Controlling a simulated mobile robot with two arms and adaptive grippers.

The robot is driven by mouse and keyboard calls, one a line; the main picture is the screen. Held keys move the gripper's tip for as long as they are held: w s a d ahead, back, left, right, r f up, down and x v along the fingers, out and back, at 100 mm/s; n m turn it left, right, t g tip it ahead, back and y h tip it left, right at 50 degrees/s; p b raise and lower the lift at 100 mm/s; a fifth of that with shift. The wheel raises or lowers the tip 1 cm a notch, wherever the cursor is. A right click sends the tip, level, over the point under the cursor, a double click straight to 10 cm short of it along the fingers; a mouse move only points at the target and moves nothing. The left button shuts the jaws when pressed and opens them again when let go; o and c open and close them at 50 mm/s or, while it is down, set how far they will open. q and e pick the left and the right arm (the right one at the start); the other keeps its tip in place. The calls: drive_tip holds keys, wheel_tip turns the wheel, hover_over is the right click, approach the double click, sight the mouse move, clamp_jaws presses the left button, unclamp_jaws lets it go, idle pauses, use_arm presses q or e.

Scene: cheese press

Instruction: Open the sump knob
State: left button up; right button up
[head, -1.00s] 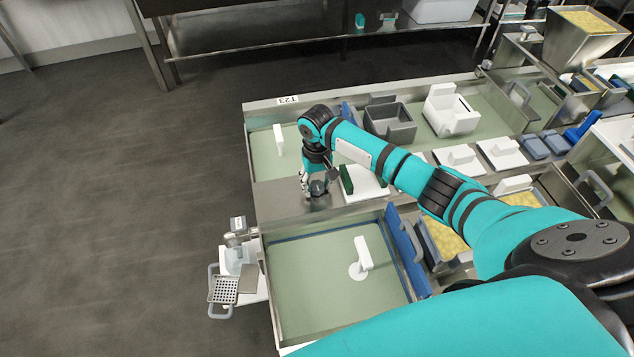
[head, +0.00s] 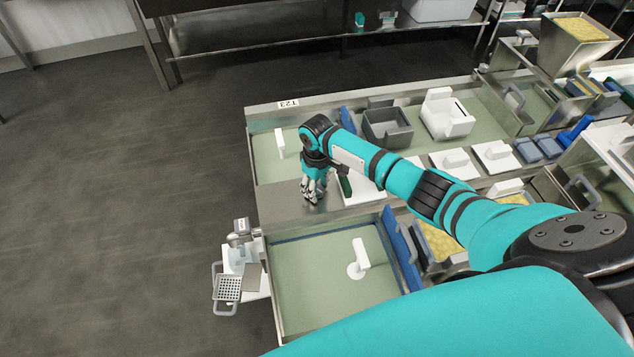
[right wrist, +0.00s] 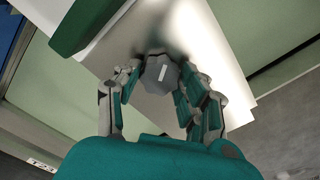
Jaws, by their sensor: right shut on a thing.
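The sump knob is a grey, many-sided knob (right wrist: 162,74) with a white mark on its top, in the right wrist view. It sits on a bare steel surface between the two sump basins. My right gripper (right wrist: 160,88) has its fingers around the knob and is shut on it. In the head view my right gripper (head: 313,194) is low over the steel divider (head: 281,201), and its fingers hide most of the knob. My left gripper is in neither view.
A white board with a green block (head: 345,185) lies just right of the gripper. The near basin (head: 315,290) holds a white upright handle (head: 361,254). A grey bin (head: 388,128) and white box (head: 447,114) stand farther back. Open floor lies left.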

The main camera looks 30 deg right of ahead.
drive_tip(key=n+p, duration=0.1)
drive_tip(key=n, duration=0.1)
drive_tip(key=shift+r+n, duration=0.1)
drive_tip(key=shift+n, duration=0.3)
drive_tip(key=n, duration=0.2)
drive_tip(key=shift+n, duration=0.4)
drive_tip(key=n, duration=0.5)
drive_tip(key=shift+n+p, duration=0.3)
drive_tip(key=o, duration=1.1)
drive_tip(key=shift+r, duration=0.1)
wheel_tip(320, 180, up, 12)
drive_tip(key=shift+f, duration=0.2)
